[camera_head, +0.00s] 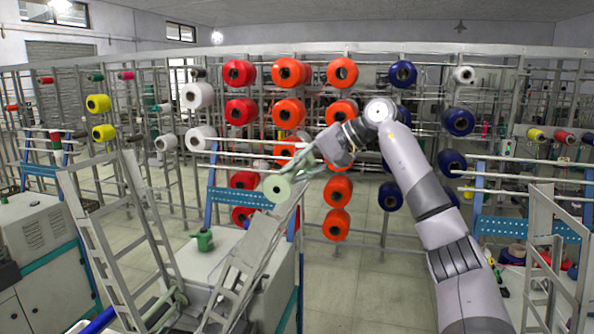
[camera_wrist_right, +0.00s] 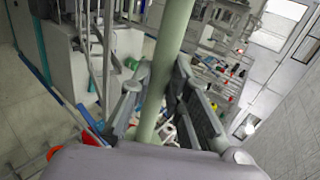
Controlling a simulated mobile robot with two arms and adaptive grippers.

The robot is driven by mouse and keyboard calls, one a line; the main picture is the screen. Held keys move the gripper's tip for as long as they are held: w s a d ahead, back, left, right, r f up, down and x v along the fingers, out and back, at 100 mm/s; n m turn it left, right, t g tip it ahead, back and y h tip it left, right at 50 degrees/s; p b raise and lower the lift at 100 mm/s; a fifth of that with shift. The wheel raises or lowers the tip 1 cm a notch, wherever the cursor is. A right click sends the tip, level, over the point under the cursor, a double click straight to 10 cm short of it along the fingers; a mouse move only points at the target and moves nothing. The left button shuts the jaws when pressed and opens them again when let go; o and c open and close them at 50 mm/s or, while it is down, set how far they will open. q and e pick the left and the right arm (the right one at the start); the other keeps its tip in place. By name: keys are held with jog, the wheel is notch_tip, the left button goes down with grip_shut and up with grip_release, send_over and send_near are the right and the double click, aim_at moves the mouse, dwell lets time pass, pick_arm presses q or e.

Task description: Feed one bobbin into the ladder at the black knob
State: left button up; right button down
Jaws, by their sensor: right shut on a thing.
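My right gripper (camera_head: 318,164) is in the middle of the head view, shut on a pale green bobbin (camera_head: 277,188). The bobbin is held in the air, its round flanged end facing the camera, close above the top of a sloping grey metal ladder (camera_head: 243,272). I cannot tell whether it touches the ladder. In the right wrist view the bobbin's long green tube (camera_wrist_right: 163,75) runs between the two dark finger pads. Another grey ladder (camera_head: 100,240) leans at the left, and a third (camera_head: 545,245) stands at the right. I cannot make out a black knob. My left gripper is not in view.
A rack holds red spools (camera_head: 239,73), orange spools (camera_head: 289,113), blue spools (camera_head: 458,122) and white spools (camera_head: 198,95) behind my arm. A grey machine cabinet (camera_head: 40,240) stands at the left. Blue perforated rails (camera_head: 240,197) stand near the ladders. Open floor (camera_head: 370,285) shows below my arm.

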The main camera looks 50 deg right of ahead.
dwell(0.4)
jog(key=shift+w+a+f+b, duration=0.1)
jog(key=shift+w+f+b, duration=0.05)
jog(key=shift+f+b, duration=0.3)
jog(key=shift+w+a+f+b, duration=0.15)
jog(key=shift+w+f+b, duration=0.2)
jog(key=shift+f, duration=0.4)
jog(key=shift+w+a+f+b, duration=0.2)
jog(key=shift+w+f+b, duration=0.1)
jog(key=shift+f, duration=0.5)
jog(key=shift+w+a+f+b, duration=0.15)
jog(key=shift+w+f+b, duration=0.2)
jog(key=shift+f, duration=0.4)
jog(key=shift+w+a+f+b, duration=0.15)
jog(key=shift+w+f+b, duration=0.25)
jog(key=shift+f, duration=0.5)
jog(key=shift+w+a+f+b, duration=0.25)
jog(key=shift+f+b, duration=0.2)
jog(key=shift+f, duration=0.5)
jog(key=shift+w+a+f+b, duration=0.1)
jog(key=shift+w+f+b, duration=0.35)
jog(key=shift+f, duration=0.45)
notch_tip(320, 180, down, 6)
jog(key=w+a+b, duration=0.1)
jog(key=w+b, duration=0.1)
jog(key=shift+r, duration=0.25)
jog(key=shift+a+f+b, duration=0.1)
jog(key=shift+a+b, duration=0.05)
jog(key=shift+b, duration=0.15)
